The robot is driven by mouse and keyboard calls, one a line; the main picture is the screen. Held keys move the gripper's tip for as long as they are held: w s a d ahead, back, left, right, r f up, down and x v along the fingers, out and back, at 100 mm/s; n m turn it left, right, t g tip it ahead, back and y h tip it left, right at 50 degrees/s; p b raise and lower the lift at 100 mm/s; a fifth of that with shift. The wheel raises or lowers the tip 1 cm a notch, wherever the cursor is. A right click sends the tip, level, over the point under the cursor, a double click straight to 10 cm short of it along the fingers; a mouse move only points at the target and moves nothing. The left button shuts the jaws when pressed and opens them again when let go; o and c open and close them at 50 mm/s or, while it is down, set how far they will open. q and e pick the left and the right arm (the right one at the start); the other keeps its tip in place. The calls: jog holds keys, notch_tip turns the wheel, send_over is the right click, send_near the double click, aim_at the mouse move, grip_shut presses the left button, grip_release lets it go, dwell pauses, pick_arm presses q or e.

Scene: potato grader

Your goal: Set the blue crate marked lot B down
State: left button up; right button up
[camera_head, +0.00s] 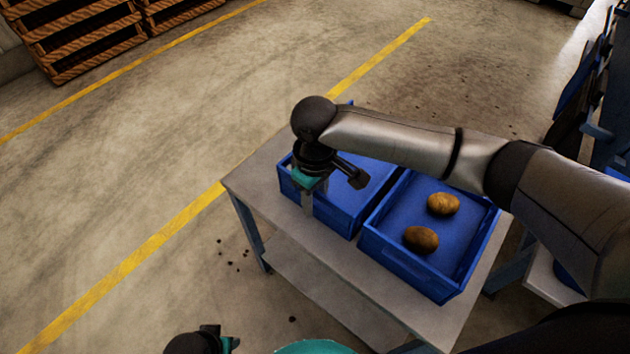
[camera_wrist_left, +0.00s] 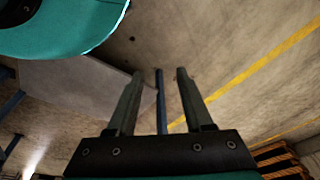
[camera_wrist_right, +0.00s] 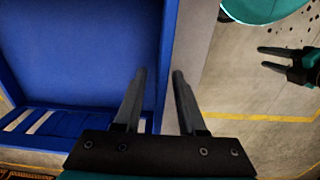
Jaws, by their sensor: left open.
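Two blue crates are on a grey table. The left crate (camera_head: 352,210) looks empty in its visible part; its interior also shows in the right wrist view (camera_wrist_right: 80,55). The right crate (camera_head: 388,258) holds two potatoes. No lot mark is readable on either. My right gripper (camera_head: 307,208) is at the near left wall of the left crate, pointing down. In the right wrist view its fingers (camera_wrist_right: 160,75) stand apart on either side of the crate's wall; whether they press on it is unclear. My left gripper (camera_wrist_left: 160,75) is open and empty, away from the crates.
The grey table (camera_head: 262,180) has a bare strip along its left and front edges and a lower shelf. Yellow lines (camera_head: 150,245) cross the open floor. Wooden crates (camera_head: 80,40) stand at the back left. Blue machinery (camera_head: 600,100) stands at the right.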

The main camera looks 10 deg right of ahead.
jog(key=shift+r+p, duration=0.35)
jog(key=shift+r, duration=0.35)
notch_tip(320, 180, up, 4)
jog(key=shift+f+p, duration=0.1)
jog(key=shift+p, duration=0.9)
notch_tip(320, 180, up, 4)
jog(key=shift+f+p, duration=0.1)
jog(key=shift+p, duration=0.9)
jog(key=shift+r+p, duration=0.55)
jog(key=shift+r, duration=0.8)
pick_arm(q)
jog(key=s+a+f, duration=0.6)
jog(key=s+f, duration=0.1)
jog(key=s, duration=0.1)
jog(key=shift+a+f+y, duration=0.25)
jog(key=shift+f+y, duration=0.05)
pick_arm(e)
jog(key=shift+r, duration=0.1)
